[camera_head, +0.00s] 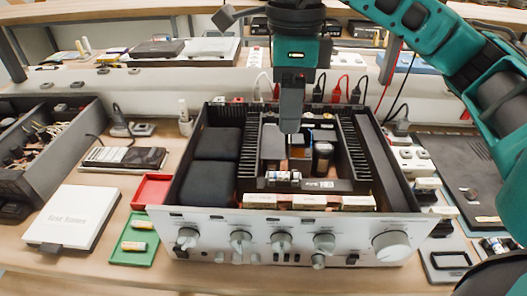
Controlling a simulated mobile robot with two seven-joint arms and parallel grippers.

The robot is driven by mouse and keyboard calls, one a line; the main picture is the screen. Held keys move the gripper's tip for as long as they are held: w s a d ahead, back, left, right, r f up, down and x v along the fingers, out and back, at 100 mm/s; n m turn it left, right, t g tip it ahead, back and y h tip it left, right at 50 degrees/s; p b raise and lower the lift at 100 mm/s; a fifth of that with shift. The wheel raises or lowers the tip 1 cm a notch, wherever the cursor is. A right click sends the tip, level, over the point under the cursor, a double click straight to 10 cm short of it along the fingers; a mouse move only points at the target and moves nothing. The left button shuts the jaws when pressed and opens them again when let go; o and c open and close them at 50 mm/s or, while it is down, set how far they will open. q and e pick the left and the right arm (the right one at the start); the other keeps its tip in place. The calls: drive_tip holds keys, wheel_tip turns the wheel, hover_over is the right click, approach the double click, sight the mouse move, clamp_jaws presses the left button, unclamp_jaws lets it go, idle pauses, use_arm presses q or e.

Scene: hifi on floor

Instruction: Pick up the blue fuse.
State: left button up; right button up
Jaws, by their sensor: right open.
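My right gripper (291,130) comes down from above into the open hifi amplifier (283,215). Its fingers point down and are seen edge-on. They are open, over the middle of the chassis. Small cylindrical fuses (283,178) with pale and bluish bands sit in a holder near the chassis front, below and in front of the fingertips. Which of them is the blue fuse is too small to tell. Nothing shows held between the fingers. My left gripper is not in view.
Dark capacitors (322,158) and finned heatsinks (357,150) stand close around the fingers inside the chassis. A green tray (122,255) with two small cylinders and an empty red tray (151,191) lie left of the amplifier. A white box (72,215) lies farther left.

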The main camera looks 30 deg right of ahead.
drive_tip(key=b, duration=0.3)
hover_over(284, 173)
drive_tip(key=f, duration=0.6)
drive_tip(key=shift+s+a+f, duration=0.15)
drive_tip(key=shift+s+f, duration=0.05)
drive_tip(key=shift+f, duration=0.55)
drive_tip(key=f, duration=0.2)
drive_tip(key=f+b, duration=0.1)
drive_tip(key=f, duration=0.1)
drive_tip(key=shift+w+f, duration=0.2)
drive_tip(key=shift+f, duration=0.4)
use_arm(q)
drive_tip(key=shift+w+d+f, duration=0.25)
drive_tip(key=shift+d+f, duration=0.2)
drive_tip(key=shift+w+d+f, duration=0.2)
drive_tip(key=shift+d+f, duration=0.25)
use_arm(e)
drive_tip(key=shift+c, duration=0.2)
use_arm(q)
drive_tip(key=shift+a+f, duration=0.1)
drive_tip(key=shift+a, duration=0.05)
use_arm(e)
clamp_jaws()
